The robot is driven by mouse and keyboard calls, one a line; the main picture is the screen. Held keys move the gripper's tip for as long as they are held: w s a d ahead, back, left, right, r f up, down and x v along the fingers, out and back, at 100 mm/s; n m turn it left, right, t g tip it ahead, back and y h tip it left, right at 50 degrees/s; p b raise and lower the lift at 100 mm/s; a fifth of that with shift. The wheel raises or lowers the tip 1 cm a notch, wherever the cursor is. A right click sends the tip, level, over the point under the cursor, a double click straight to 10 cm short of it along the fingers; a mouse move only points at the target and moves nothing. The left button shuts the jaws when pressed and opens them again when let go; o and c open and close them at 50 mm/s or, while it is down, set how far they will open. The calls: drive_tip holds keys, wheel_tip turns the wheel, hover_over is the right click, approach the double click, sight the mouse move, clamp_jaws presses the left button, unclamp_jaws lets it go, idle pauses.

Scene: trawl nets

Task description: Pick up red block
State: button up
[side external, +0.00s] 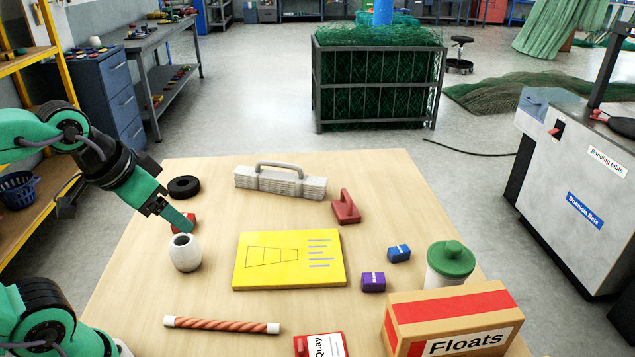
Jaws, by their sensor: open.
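A small red block (190,217) lies on the left part of the wooden table, just behind a white jar. A finger of my gripper (175,213) covers part of it. My gripper reaches in from the upper left, tilted down, with its tip over or right beside the block. The gripper is open. From this angle I cannot tell whether the block is between the fingers or touching one.
The white jar (185,254) stands close in front of the block; a black ring (184,187) lies behind it. A yellow board (289,260) is to the right. A red handled tool (346,208), blue block (398,254) and purple block (373,282) lie farther right.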

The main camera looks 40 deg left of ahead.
drive_tip(key=shift+w, duration=0.1)
drive_tip(key=w+a+f+n+g, duration=0.3)
drive_tip(key=w+a+f+n, duration=0.1)
drive_tip(key=w+a, duration=0.75)
drive_tip(key=a+f+n+g, duration=0.1)
drive_tip(key=a+f, duration=0.3)
drive_tip(key=a, duration=0.1)
drive_tip(key=w+a+f+n, duration=0.1)
drive_tip(key=a+f, duration=0.3)
drive_tip(key=a, duration=0.1)
drive_tip(key=w+a+f+n+g, duration=0.1)
drive_tip(key=a+f, duration=0.3)
drive_tip(key=shift+w+a+f+g, duration=0.1)
drive_tip(key=shift+w+a+g, duration=0.2)
drive_tip(key=shift+a, duration=0.1)
drive_tip(key=shift+a+f, duration=0.25)
drive_tip(key=shift+s+d+f, duration=0.1)
drive_tip(key=shift+s+f, duration=0.05)
drive_tip(key=shift+f, duration=3.75)
drive_tip(key=shift+c, duration=0.4)
drive_tip(key=c, duration=1)
